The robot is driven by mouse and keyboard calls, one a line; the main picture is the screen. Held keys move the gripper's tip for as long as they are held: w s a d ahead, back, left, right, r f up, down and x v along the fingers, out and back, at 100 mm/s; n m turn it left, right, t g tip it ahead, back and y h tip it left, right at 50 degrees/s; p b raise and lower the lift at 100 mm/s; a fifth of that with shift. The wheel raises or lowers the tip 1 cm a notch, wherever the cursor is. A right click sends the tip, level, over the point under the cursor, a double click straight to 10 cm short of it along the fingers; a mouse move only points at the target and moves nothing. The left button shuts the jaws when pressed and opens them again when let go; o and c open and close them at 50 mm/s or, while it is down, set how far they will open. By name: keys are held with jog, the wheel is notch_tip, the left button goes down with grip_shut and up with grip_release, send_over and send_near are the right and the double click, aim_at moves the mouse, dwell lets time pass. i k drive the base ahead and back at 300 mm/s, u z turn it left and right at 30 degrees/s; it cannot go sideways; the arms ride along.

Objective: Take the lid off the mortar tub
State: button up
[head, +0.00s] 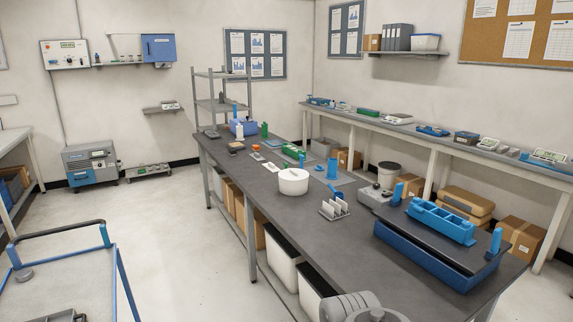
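A round white tub (293,182) stands upright on the dark bench top, left of the card rack; it looks like the mortar tub. Its top looks white and closed, but the lid's edge is too small to make out. A small green thing shows at its back rim, and I cannot tell whether it belongs to the tub. A grey rounded part of my arm shows at the bottom edge. My gripper is not in view.
The dark bench (330,240) is clear in front of the tub. A rack of white cards (334,209) stands to its right, and a large blue fixture (440,222) fills the near right. Small blue and green items crowd behind the tub. A trolley (60,275) stands at left.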

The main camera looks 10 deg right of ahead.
aim_at(291, 174)
jog(key=i, duration=0.85)
jog(key=u, duration=0.55)
jog(key=i, duration=3)
jog(key=z, duration=1.2)
